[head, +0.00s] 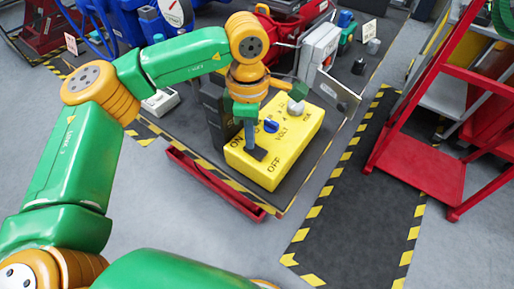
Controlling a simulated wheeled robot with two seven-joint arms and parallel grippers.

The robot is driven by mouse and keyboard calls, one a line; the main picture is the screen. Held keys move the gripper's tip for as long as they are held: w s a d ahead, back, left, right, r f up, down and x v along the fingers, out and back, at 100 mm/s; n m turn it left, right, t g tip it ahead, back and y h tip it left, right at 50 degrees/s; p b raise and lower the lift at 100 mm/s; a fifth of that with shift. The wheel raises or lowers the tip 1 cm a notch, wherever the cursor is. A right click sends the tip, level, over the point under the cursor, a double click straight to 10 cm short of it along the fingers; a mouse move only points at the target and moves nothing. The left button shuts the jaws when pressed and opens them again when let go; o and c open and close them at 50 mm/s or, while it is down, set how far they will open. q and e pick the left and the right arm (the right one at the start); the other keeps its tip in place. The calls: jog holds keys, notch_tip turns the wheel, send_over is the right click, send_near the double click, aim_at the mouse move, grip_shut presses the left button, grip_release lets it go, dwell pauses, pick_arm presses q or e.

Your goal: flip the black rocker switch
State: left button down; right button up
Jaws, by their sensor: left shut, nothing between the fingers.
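A yellow control box (290,150) stands on a dark platform, with ON and OFF lettering on its top face. The black rocker switch (259,154) is near the box's front left, between those words. My left gripper (251,146) points down from above, shut and empty, with its tips at the switch. I cannot tell whether they touch it. The gripper hides part of the switch, so its tilt is unclear. A blue knob (271,126) and a grey knob (295,107) are farther back on the box. My right gripper is not in view.
A dark grey block (216,117) stands left of the box. A grey panel (338,92) rises behind it on the right. A red rail (215,184) runs along the platform's front left edge. Red steps (420,165) stand at the right, across a striped floor mat (350,215).

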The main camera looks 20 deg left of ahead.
pick_arm(q)
jog(key=shift+f, duration=0.25)
jog(key=shift+s+r, duration=0.1)
notch_tip(320, 180, up, 7)
jog(key=p, duration=0.5)
